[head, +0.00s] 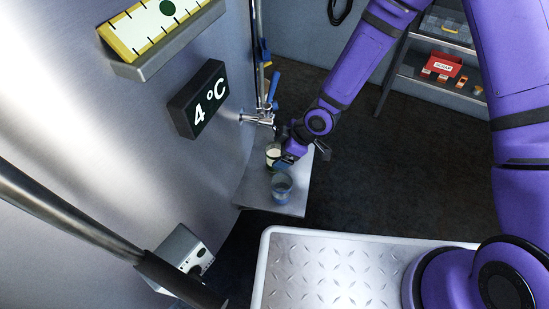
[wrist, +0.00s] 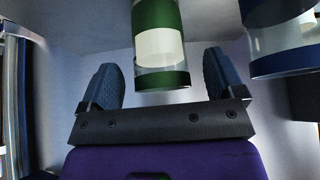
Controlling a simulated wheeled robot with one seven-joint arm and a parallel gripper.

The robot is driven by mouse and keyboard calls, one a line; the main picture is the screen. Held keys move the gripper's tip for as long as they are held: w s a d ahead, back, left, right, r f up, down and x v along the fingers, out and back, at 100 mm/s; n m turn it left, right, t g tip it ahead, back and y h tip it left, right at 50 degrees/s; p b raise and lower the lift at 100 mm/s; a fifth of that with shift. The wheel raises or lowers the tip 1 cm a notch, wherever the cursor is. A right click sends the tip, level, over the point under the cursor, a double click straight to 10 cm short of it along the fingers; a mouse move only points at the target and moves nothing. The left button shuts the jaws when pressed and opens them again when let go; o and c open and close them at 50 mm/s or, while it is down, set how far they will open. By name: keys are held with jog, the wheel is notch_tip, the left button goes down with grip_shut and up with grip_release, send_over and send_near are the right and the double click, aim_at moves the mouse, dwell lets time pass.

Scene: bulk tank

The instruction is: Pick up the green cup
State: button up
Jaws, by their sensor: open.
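The green cup (wrist: 160,18) is a clear cup with green bands and a white content. In the wrist view it stands between the two fingers of my gripper (wrist: 160,66), which are spread apart and leave a gap on either side. In the head view the cup (head: 272,152) is on the small shelf below the tap, partly hidden by my gripper (head: 289,158). My gripper is open beside it, and its fingertips are hard to make out there.
A blue cup (head: 281,188) stands nearer on the same metal shelf (head: 258,195); it also shows at the right of the wrist view (wrist: 278,65). The tap (head: 257,119) juts from the tank just above the green cup. Dark floor lies right of the shelf.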

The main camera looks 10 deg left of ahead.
jog(key=shift+x, duration=1.2)
jog(key=c, duration=1.2)
jog(key=shift+o, duration=0.2)
jog(key=shift+d+r, duration=0.1)
jog(key=shift+r, duration=0.05)
jog(key=shift+v, duration=0.9)
jog(key=d+r, duration=0.2)
jog(key=d, duration=0.2)
jog(key=d+r, duration=0.2)
jog(key=d, duration=0.2)
jog(key=d+r, duration=0.2)
jog(key=d, duration=0.2)
jog(key=shift+w+d, duration=0.25)
jog(key=shift+w, duration=0.1)
